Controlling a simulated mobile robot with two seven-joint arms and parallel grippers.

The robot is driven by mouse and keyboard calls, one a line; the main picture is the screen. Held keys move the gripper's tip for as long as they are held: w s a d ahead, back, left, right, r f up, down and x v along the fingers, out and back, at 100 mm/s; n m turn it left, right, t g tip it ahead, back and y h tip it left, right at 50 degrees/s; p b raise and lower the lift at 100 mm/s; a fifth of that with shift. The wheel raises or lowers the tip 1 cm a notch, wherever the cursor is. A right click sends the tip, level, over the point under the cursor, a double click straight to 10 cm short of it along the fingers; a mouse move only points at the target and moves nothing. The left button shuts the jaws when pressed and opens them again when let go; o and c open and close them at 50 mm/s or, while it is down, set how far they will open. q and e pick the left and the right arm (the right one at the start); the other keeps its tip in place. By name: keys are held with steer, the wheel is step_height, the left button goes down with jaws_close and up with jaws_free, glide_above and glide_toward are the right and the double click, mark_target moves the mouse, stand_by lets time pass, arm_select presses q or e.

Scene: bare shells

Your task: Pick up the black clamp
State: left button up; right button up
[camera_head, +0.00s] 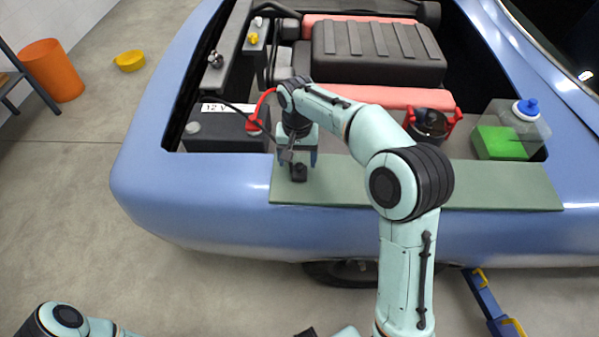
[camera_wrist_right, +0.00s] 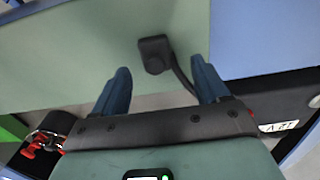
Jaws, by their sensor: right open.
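The black clamp (camera_head: 299,173) lies on the green mat (camera_head: 480,185) at the front edge of the car's engine bay, near the mat's left end. In the right wrist view the black clamp (camera_wrist_right: 153,52) is a small dark block with a black cable running from it toward the right finger. My right gripper (camera_head: 297,160) is just above and behind the clamp, pointing down. Its two blue fingers (camera_wrist_right: 160,72) are open, with the clamp between and slightly beyond their tips, not held. My left gripper is out of view.
A 12 V battery (camera_head: 225,137) with a red cable and red clamp (camera_head: 254,126) stands left of my right gripper. A red-handled dark object (camera_head: 430,124) and a clear tank with green liquid (camera_head: 500,142) stand to the right. The mat's middle is clear.

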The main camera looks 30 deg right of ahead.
mark_target(300, 165)
steer(key=f, duration=0.4)
steer(key=shift+s+d+f, duration=0.15)
steer(key=shift+d+f, duration=0.05)
steer(key=shift+d, duration=0.1)
steer(key=c, duration=1.2)
steer(key=shift+o, duration=0.2)
steer(key=shift+r, duration=0.1)
